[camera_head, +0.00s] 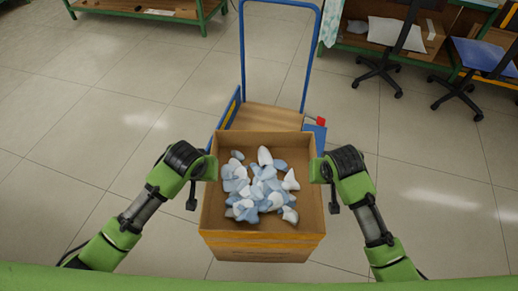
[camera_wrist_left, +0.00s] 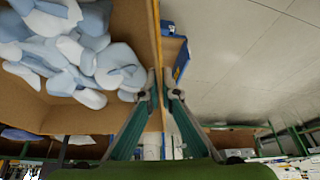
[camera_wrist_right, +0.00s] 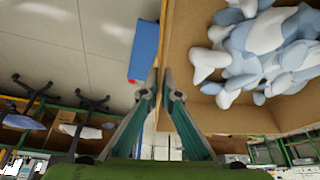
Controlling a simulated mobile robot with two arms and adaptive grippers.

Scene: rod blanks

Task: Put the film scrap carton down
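The film scrap carton (camera_head: 262,240) is an open brown cardboard box with an orange-yellow band on its near side. It holds a heap of white and pale blue film scraps (camera_head: 262,186). My left gripper (camera_head: 207,168) is at its left wall; in the left wrist view the fingers (camera_wrist_left: 162,88) pinch that wall (camera_wrist_left: 157,40) from both sides. My right gripper (camera_head: 321,170) is at its right wall; in the right wrist view the fingers (camera_wrist_right: 161,82) pinch that wall (camera_wrist_right: 166,40). The carton looks level. Its underside is hidden.
A blue trolley with a tall handle (camera_head: 243,50) and wooden deck (camera_head: 265,118) stands just beyond the carton, which hides its near part. A red-topped blue box (camera_head: 316,130) is at its right. Green-framed benches (camera_head: 160,10) and black chairs (camera_head: 385,65) are at the back. Floor on both sides is clear.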

